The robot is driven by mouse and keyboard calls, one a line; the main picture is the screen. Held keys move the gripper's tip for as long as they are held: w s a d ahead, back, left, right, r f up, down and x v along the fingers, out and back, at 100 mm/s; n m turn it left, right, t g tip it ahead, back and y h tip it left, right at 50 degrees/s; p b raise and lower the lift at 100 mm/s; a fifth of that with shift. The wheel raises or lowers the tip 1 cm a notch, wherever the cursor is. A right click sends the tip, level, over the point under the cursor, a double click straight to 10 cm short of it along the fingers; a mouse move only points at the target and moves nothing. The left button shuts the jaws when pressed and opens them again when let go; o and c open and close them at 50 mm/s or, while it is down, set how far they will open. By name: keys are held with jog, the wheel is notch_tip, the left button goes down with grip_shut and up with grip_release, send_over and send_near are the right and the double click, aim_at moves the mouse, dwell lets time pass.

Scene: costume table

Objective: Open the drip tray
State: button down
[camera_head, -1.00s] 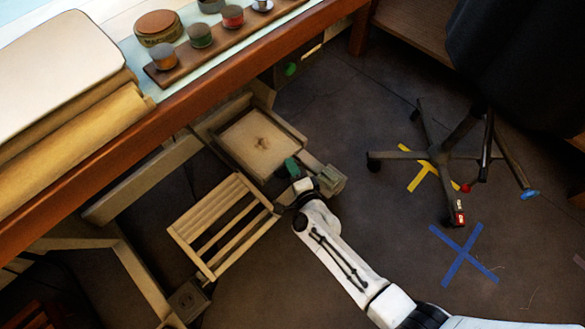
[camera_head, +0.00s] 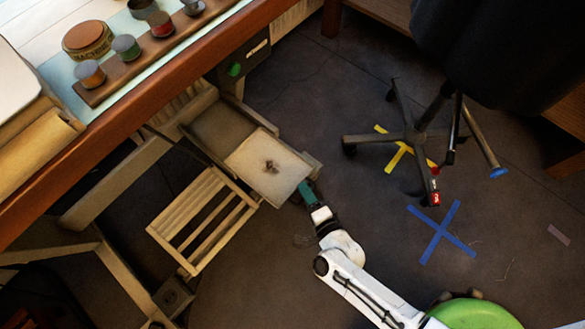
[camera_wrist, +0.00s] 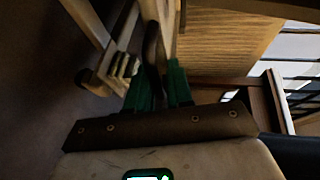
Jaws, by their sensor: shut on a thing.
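The drip tray (camera_head: 287,178) is a pale, shallow square under the table edge, with a small dark lump on it. It sticks out from its wooden housing (camera_head: 187,136) toward the lower right, with an open recess behind it. My gripper (camera_head: 306,191) is at the tray's outer right edge, with teal-green fingers, and is shut on that edge. The wrist view shows the green fingers (camera_wrist: 162,88) close together around a thin dark part. The exact grip on the tray is hard to make out there.
A slatted wooden rack (camera_head: 238,216) stands just left of the tray. A wheeled chair (camera_head: 425,140) stands at the right, near yellow and blue floor tape crosses. The floor around my arm is mostly clear.

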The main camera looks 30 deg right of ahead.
jog(key=s, duration=0.1)
jog(key=s+f, duration=0.1)
jog(key=shift+s+d, duration=0.3)
jog(key=shift+d, duration=0.1)
jog(key=c, duration=1.3)
grip_release()
jog(key=shift+o, duration=0.5)
jog(key=shift+w+r, duration=0.2)
jog(key=shift+r, duration=0.1)
